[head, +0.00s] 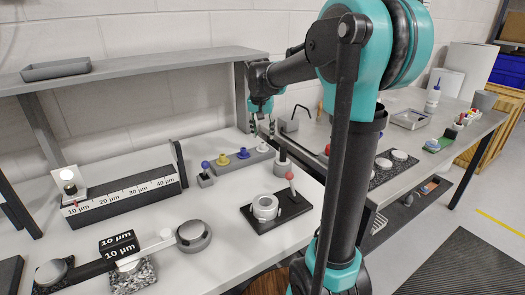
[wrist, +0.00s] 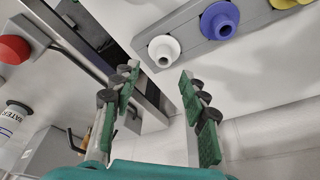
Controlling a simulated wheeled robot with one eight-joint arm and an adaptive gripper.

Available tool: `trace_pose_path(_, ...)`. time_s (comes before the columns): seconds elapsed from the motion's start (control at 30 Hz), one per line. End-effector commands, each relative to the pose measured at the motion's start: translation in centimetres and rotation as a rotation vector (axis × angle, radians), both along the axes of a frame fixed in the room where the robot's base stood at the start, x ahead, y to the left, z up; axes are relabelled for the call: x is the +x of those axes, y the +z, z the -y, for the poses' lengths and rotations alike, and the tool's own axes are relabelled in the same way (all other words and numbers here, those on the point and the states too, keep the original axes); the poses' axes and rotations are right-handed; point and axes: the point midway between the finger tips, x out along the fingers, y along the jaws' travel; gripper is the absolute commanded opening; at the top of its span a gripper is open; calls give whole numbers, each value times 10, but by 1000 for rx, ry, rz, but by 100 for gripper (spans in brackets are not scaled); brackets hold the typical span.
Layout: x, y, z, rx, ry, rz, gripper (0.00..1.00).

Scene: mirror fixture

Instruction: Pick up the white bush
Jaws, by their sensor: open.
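The white bush (head: 263,147) sits at the right end of a grey rail (head: 230,166) on the bench in the head view. In the wrist view the white bush (wrist: 163,50) is a round flange with a dark hole, on the end of the grey rail (wrist: 188,28). My gripper (head: 262,132) is just above the white bush in the head view. In the wrist view my gripper (wrist: 159,80) is open and empty, with the bush beyond and between its green-padded fingertips. The fingers do not appear to touch it.
A blue bush (head: 222,160) and a yellow bush (head: 243,153) share the rail. A shelf (head: 140,68) spans behind.

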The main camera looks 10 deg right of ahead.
Motion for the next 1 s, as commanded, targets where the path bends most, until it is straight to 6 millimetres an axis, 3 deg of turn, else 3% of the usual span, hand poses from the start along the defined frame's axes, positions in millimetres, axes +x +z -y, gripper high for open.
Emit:
trace_pose_path(0.3,5,-42,-2,0,0,0,44)
trace_pose_path(0.63,6,-47,-1,0,0,0,43)
trace_pose_path(1.0,6,-47,-1,0,0,0,0)
